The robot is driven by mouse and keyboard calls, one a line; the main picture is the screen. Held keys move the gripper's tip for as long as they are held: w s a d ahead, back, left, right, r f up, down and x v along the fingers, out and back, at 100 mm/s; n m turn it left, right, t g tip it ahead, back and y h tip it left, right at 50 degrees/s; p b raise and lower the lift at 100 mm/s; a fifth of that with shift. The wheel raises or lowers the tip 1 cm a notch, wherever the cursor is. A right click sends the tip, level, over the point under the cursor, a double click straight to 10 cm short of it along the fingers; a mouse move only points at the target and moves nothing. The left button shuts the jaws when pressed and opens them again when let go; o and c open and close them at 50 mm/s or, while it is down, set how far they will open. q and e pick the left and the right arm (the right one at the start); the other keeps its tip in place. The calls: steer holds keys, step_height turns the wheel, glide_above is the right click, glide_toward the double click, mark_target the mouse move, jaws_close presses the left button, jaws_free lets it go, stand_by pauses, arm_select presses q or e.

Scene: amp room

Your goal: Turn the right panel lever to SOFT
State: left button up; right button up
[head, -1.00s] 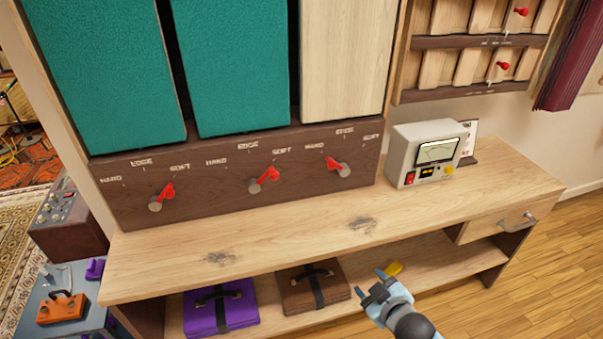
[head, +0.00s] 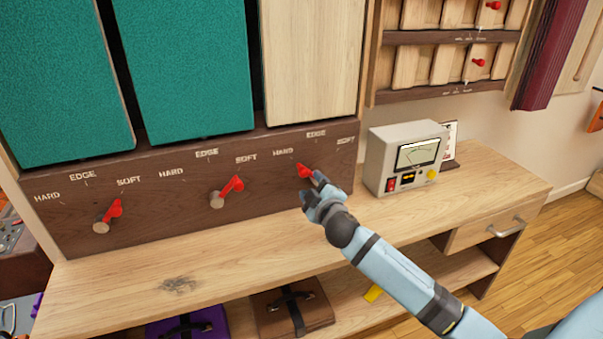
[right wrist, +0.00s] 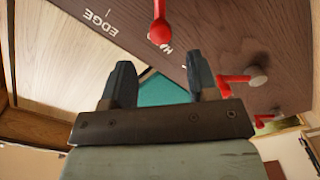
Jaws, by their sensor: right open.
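The right panel lever (head: 305,171) is red and sits on the dark wood strip below the bare wooden panel. Its red end points up and left, toward the HARD label (head: 283,152); EDGE (head: 316,134) and SOFT (head: 346,140) are printed to the right. My right gripper (head: 314,187) is at this lever and hides its pivot. In the right wrist view my right gripper (right wrist: 160,62) is open and empty, and the red lever (right wrist: 160,32) lies just past the fingertips, between them sideways. I cannot tell whether they touch. My left gripper is out of view.
The middle lever (head: 227,190) and left lever (head: 108,215) stand to the left on the same strip. A grey meter box (head: 400,160) stands on the wooden bench (head: 420,215) to the right. Cases lie on the shelf below. The bench top is mostly clear.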

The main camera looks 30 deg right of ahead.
mark_target(305, 174)
steer(key=x, duration=0.7)
steer(key=shift+w, duration=0.35)
jaws_close()
